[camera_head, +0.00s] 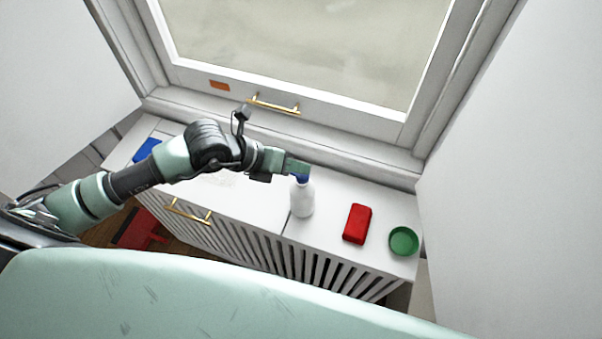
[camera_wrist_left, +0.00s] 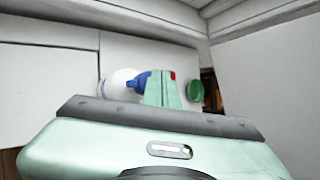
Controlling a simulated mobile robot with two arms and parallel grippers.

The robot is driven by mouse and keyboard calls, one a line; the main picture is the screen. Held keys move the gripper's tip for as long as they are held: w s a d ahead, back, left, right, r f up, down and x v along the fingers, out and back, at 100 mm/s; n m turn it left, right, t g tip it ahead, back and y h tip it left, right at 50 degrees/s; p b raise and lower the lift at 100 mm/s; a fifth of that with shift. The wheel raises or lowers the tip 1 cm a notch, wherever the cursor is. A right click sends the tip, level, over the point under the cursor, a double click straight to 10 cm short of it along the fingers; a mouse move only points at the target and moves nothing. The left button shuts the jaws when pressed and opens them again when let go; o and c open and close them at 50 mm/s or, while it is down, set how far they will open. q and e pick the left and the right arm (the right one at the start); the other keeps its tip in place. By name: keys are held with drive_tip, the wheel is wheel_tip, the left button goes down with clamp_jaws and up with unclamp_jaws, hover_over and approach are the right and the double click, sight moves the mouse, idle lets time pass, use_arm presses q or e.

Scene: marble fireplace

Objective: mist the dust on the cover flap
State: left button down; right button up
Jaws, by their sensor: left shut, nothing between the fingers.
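A white spray bottle (camera_head: 302,200) with a blue head stands upright on the white cover top, right of the flap seam. My left gripper (camera_head: 302,168) is shut and empty, its fingertips at the blue head; I cannot tell if they touch. In the left wrist view the bottle (camera_wrist_left: 116,84) lies left of the closed fingers (camera_wrist_left: 163,88), and its blue head (camera_wrist_left: 139,80) reaches toward them. The cover flap (camera_head: 255,205) is the left part of the top, with a brass handle (camera_head: 187,210) at its front. Faint grey dust (camera_head: 218,181) shows on it, partly hidden by my arm. My right gripper is out of view.
A red block (camera_head: 357,224) and a green round dish (camera_head: 403,241) sit right of the bottle. A blue item (camera_head: 147,149) lies at the far left end. Behind stands a window with a brass handle (camera_head: 274,104). A red object (camera_head: 137,228) is on the floor.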

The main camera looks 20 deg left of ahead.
sight(298, 175)
use_arm(q)
drive_tip(key=shift+f, duration=0.1)
idle(0.4)
drive_tip(key=shift+f+b, duration=0.4)
drive_tip(key=shift+b, duration=0.05)
drive_tip(key=shift+r, duration=0.1)
drive_tip(key=shift+r+p, duration=0.35)
drive_tip(key=shift+r, duration=0.1)
wheel_tip(298, 175, up, 6)
drive_tip(key=p, duration=0.4)
drive_tip(key=shift+p, duration=0.35)
